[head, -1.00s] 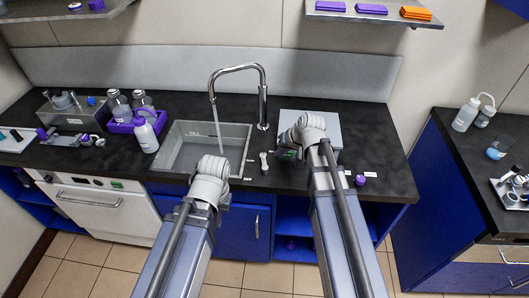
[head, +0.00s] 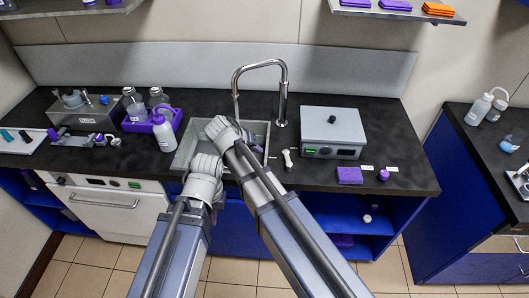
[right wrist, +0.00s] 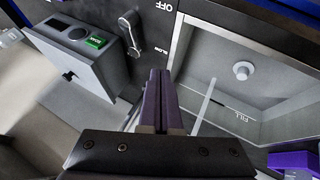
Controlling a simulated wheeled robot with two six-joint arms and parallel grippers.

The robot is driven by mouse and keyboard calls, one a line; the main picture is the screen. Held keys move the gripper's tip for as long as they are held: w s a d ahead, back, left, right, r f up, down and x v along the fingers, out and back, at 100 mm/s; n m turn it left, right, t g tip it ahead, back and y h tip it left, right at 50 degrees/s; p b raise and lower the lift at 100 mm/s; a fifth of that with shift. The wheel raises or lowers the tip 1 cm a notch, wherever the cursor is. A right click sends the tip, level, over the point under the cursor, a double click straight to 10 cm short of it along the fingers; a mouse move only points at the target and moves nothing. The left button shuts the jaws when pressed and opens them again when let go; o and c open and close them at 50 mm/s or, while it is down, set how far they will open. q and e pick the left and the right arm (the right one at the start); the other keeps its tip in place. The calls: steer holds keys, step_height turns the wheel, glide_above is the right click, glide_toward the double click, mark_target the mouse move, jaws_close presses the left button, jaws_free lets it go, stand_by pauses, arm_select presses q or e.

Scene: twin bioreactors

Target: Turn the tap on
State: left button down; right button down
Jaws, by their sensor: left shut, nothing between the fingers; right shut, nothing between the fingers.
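The tap (head: 262,64) arches over the grey sink (head: 262,128). A thin pale streak, which looks like running water, hangs below its spout; it also shows in the right wrist view. The tap's small pale lever (head: 287,158) stands right of the sink. In the right wrist view the lever (right wrist: 131,36) is near the labels OFF and SLOW; I cannot tell which it points to. My right gripper (right wrist: 161,75) is shut and empty, over the sink area, apart from the lever. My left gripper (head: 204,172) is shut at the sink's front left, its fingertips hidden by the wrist.
A purple tray (head: 152,121) with bottles and a wash bottle (head: 163,132) stand left of the sink.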

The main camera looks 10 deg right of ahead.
mark_target(288, 161)
steer(key=b+x, duration=0.6)
steer(key=x, duration=0.3)
steer(key=shift+f+b, duration=0.25)
steer(key=shift+b, duration=0.15)
steer(key=d, duration=0.3)
steer(key=shift+s+r, duration=0.15)
steer(key=shift+r, duration=0.1)
steer(key=shift+d, duration=0.55)
steer(key=shift+w+d+m, duration=0.2)
steer(key=shift+d+m, duration=0.2)
steer(key=shift+d, duration=0.3)
